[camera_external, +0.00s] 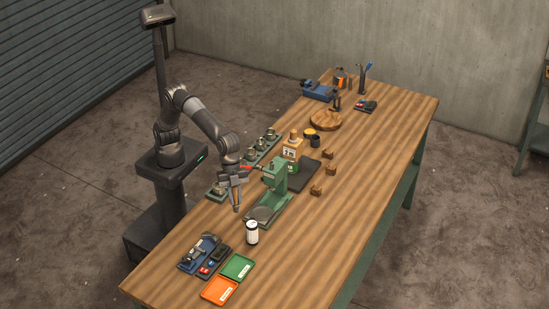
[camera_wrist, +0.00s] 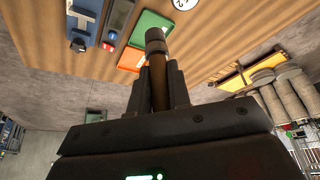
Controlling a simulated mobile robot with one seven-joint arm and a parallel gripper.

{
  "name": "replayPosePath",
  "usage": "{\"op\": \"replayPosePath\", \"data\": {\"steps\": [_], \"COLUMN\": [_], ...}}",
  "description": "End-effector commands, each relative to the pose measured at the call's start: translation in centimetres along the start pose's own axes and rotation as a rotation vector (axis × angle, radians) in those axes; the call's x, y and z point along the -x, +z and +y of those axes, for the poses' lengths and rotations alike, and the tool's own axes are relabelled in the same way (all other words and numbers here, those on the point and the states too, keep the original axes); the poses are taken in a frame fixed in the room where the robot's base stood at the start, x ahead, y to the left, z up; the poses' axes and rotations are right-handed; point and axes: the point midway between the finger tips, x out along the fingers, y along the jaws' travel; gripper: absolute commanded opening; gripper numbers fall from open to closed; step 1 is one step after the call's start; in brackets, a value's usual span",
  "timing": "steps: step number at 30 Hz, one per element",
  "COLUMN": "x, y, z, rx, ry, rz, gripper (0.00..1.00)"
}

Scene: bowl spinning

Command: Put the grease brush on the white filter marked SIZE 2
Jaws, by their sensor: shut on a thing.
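My gripper (camera_external: 236,180) is shut on the grease brush (camera_external: 237,199), which hangs below it over the table's near left part. In the wrist view, my gripper (camera_wrist: 159,78) holds the brush between both fingers; its dark tip (camera_wrist: 155,38) and brown shaft (camera_wrist: 159,85) show.
A green press (camera_external: 274,178) stands close right of my gripper. Green (camera_external: 238,266) and orange (camera_external: 219,291) trays and a blue tool tray (camera_external: 200,252) lie nearer. Green racks with metal parts (camera_external: 262,146) line the left edge.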

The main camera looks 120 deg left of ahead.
Motion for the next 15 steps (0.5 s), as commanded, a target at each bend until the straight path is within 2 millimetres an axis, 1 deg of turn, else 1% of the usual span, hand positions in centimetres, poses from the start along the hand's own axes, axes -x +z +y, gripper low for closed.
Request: {"op": "replayPosePath", "data": {"steps": [1,3,6,10,13,15], "x": [-0.8,-1.7,-2.7,-3.4,-3.8,-4.4], "y": [0.1,0.2,0.3,0.4,0.5,0.8], "z": [-1.3,-2.7,-4.4,-5.5,-5.7,-5.7], "rx": [0.004,0.004,0.002,0.001,0.0,-0.001], "ry": [-0.002,-0.001,-0.001,-0.001,0.0,0.001], "rz": [-0.002,-0.001,0.0,0.0,0.0,0.0], "gripper": [0.0,0.0,0.0,0.0,0.0,0.0]}}
